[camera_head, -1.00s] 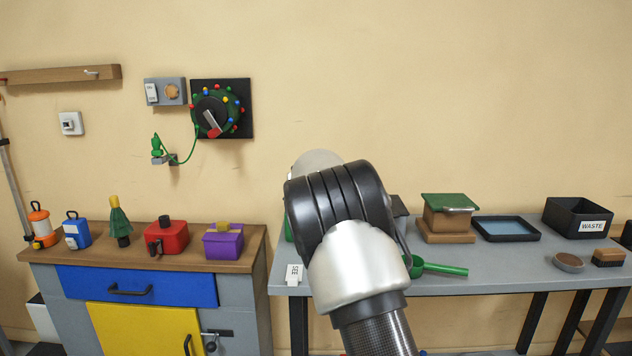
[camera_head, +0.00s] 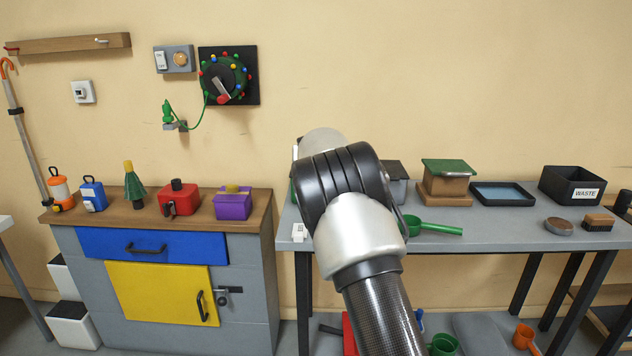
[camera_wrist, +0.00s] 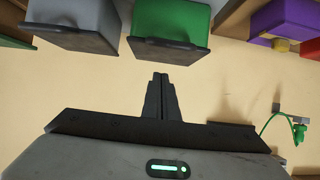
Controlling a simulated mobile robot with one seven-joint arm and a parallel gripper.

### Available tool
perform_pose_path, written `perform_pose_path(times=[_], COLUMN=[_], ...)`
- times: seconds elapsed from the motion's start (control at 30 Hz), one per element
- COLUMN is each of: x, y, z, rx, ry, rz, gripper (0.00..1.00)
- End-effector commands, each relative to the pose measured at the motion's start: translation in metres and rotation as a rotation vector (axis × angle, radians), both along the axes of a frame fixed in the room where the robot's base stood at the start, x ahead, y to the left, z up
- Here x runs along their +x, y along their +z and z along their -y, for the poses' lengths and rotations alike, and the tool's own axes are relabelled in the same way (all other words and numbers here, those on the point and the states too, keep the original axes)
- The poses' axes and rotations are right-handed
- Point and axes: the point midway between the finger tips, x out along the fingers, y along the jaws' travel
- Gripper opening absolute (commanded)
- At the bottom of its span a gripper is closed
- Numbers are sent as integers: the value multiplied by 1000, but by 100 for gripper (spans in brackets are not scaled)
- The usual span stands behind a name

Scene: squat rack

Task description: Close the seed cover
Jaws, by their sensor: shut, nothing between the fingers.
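The white label (camera_head: 298,232), which looks to mark the seed bin, stands at the left front of the grey table. The bin behind it is mostly hidden by my arm in the head view; only a green sliver shows. In the wrist view, which looks upside down, a green bin (camera_wrist: 170,20) has a dark lid-like slab (camera_wrist: 168,50) along its edge; I cannot tell how far this sits open. My gripper (camera_wrist: 160,78) is shut and empty, its fingertips apart from the slab in the picture. It is hidden in the head view.
A grey bin (camera_wrist: 75,14) with a similar dark slab stands beside the green one. A green scoop (camera_head: 435,229), green-lidded box (camera_head: 447,180), blue tray (camera_head: 503,194) and waste bin (camera_head: 572,185) are to the right. A purple box (camera_head: 232,206) stands on the left cabinet.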

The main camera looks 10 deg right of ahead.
Motion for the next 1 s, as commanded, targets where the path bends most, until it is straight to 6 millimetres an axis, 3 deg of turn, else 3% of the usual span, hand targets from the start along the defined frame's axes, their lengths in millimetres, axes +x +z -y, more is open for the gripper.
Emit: perform_pose_path(times=[0.43,0.6,0.73,0.87,1.0], x=[-71,-84,-106,-159,-240], y=[-45,-50,-39,-17,4], z=[-15,-16,-2,16,20], rx=[1,3,35,108,178], ry=[1,-2,-28,-58,-49], rz=[-2,-3,-32,-113,-227], gripper=[0,0,0,0,0])
